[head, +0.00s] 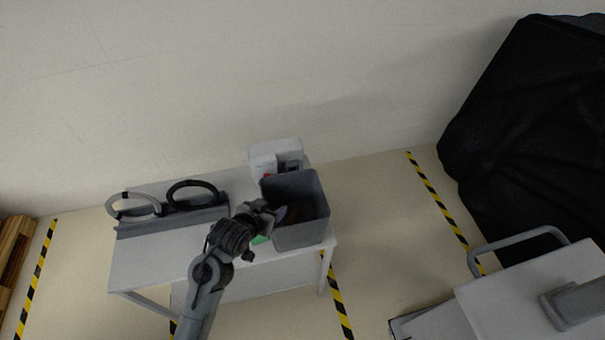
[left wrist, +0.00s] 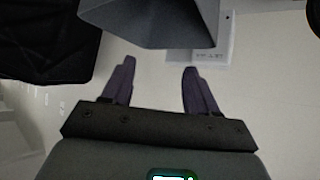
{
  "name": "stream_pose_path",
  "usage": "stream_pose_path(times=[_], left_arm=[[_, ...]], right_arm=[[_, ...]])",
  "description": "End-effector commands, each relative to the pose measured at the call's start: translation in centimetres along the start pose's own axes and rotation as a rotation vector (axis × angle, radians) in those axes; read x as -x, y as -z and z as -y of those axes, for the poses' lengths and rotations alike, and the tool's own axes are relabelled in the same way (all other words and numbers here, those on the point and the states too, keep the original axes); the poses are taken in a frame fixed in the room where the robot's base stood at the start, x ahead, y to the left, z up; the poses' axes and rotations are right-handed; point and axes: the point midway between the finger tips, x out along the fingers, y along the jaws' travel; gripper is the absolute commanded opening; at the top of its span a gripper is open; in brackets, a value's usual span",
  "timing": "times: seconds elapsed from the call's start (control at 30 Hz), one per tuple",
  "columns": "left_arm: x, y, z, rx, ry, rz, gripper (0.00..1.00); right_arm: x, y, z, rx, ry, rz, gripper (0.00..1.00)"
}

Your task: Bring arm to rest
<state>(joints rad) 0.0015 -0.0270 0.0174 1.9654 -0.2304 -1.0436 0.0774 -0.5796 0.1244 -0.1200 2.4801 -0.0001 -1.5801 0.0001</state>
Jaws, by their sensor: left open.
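My left arm reaches in from the bottom of the head view, and its gripper (head: 268,212) is beside the left wall of a grey bin on the table. In the left wrist view the left gripper (left wrist: 158,75) shows two dark fingers spread apart with nothing between them. The grey bin (head: 300,236) is open at the top and also shows beyond the fingertips in the left wrist view (left wrist: 150,25). Its contents are mostly hidden. My right gripper is in neither view.
A white table (head: 150,262) carries the bin, a white box-like device (head: 276,152) behind it, a grey rack (head: 175,222) with a light ring and a black ring, and something green. A black-covered bulk (head: 530,130) and a white cart (head: 535,300) stand right. Open floor lies between.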

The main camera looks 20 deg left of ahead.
Motion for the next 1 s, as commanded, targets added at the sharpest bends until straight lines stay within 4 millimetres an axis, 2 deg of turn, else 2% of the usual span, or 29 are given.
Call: stream_pose_path(times=[0.07,0.17,0.27,0.37,0.47,0.5,0.6,0.7,0.8,0.9,1.0], left_arm=[[0.1,-0.2,0.0,0.001,-0.001,0.005,0.59],[0.5,-1.4,-0.1,0.002,-0.002,0.036,0.59],[1.8,-4.2,-0.4,-0.005,-0.006,0.103,0.59],[4.9,-6.8,-0.9,-0.02,-0.008,0.167,0.59],[9.7,-9.3,-1.6,-0.033,-0.003,0.257,0.59],[11.8,-10.1,-1.8,-0.038,-0.001,0.298,0.59],[17.3,-11.4,-2.5,-0.048,0.006,0.4,0.59],[21.8,-11.7,-3.0,-0.049,0.009,0.482,0.59],[24.4,-11.2,-3.1,-0.042,0.013,0.531,0.59],[25.6,-11.0,-3.0,-0.03,0.017,0.569,0.59],[25.9,-11.6,-2.9,-0.03,0.019,0.606,0.59]], right_arm=[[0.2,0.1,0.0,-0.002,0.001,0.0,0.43],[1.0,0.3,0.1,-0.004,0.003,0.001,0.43],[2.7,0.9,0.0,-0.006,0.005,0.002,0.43],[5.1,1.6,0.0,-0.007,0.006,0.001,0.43],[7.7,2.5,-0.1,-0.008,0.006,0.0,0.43],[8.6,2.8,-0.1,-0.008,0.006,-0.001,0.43],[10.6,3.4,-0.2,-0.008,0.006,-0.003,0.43],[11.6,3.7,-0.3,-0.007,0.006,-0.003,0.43],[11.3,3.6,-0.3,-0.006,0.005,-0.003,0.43],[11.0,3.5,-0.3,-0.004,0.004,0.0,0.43],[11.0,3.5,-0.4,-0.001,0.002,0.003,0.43]])
